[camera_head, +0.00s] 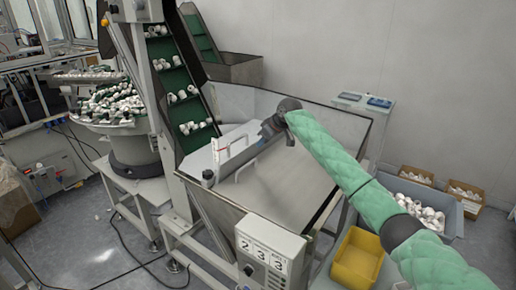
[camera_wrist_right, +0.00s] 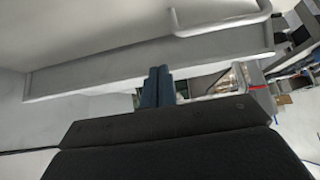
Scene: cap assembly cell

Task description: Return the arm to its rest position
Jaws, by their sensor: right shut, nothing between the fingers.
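My right arm (camera_head: 345,165), in a green padded sleeve, reaches from the lower right over the metal hopper (camera_head: 300,190). My right gripper (camera_head: 266,132) is at the hopper's upper part, close to its handled lid (camera_head: 232,160); I cannot tell whether it touches. In the wrist view the two blue-grey fingers (camera_wrist_right: 158,86) are together with nothing between them. A grey panel edge (camera_wrist_right: 150,65) and a bent handle (camera_wrist_right: 220,20) lie beyond them. My left gripper is not in view.
A green conveyor (camera_head: 185,90) carrying white parts rises behind the hopper. A bowl feeder (camera_head: 130,150) stands left. A control box (camera_head: 268,250) is in front. A yellow bin (camera_head: 358,258), a grey crate (camera_head: 455,220) and cardboard boxes (camera_head: 415,175) sit right, near my arm.

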